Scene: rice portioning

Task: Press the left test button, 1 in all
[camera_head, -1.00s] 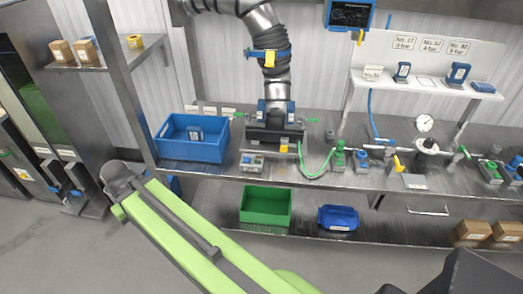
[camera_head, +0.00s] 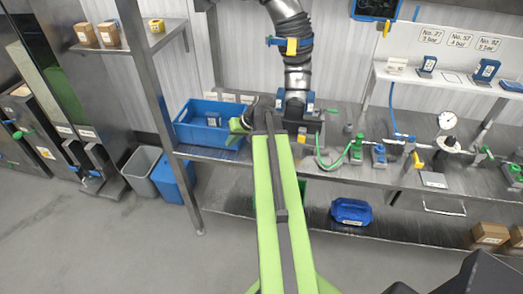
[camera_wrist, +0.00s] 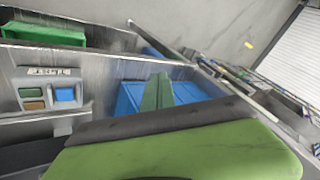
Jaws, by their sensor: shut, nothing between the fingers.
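The test box (camera_wrist: 45,92) shows in the wrist view at the left. It is grey with a label that appears upside down, a blue button (camera_wrist: 65,94), a green button (camera_wrist: 31,92) and an orange-brown button (camera_wrist: 34,105). In the head view my arm hides the box. My gripper (camera_wrist: 160,80) is shut and empty. In the wrist view its green fingers are to the right of the box, apart from it in the picture, with a blue bin (camera_wrist: 195,91) behind them. In the head view its end (camera_head: 238,125) is at the bench, by the blue bin.
A green crate (camera_wrist: 45,33) is at the wrist view's upper left. In the head view, a black pipe fixture (camera_head: 297,75) stands behind my arm, and a green hose (camera_head: 330,163) with valves lies to the right. A blue container (camera_head: 350,211) sits on the lower shelf.

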